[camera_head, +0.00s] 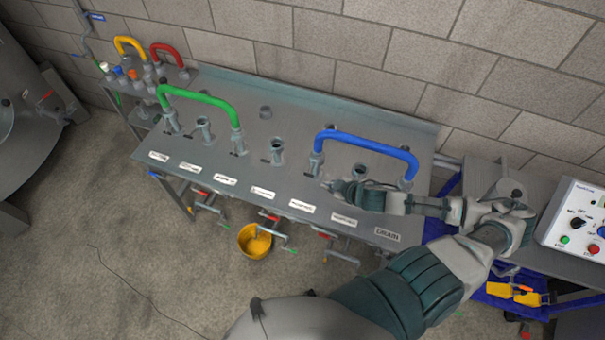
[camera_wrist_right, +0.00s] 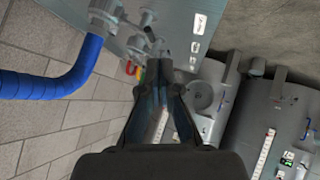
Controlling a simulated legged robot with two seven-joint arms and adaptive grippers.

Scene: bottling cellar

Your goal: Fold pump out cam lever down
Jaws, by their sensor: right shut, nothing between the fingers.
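A blue U-shaped pipe (camera_head: 365,143) bridges two upright ports of the grey panel table. It also shows at the left of the right wrist view (camera_wrist_right: 50,82). The port under its left end (camera_head: 316,163) has small metal fittings; I cannot make out which is the pump out cam lever or how it stands. My right gripper (camera_head: 330,185) is low over the panel, just in front of that port. Its fingers (camera_wrist_right: 158,66) are together and empty, close to metal fittings (camera_wrist_right: 148,42); contact is unclear. My left gripper is out of view.
A green U-pipe (camera_head: 200,97) bridges ports further left. Labels line the panel's front edge, with a DRAIN label (camera_head: 387,234) at right. Red-handled valves and a yellow bucket (camera_head: 254,241) are below. A control box (camera_head: 580,220) stands at right. A block wall closes the back.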

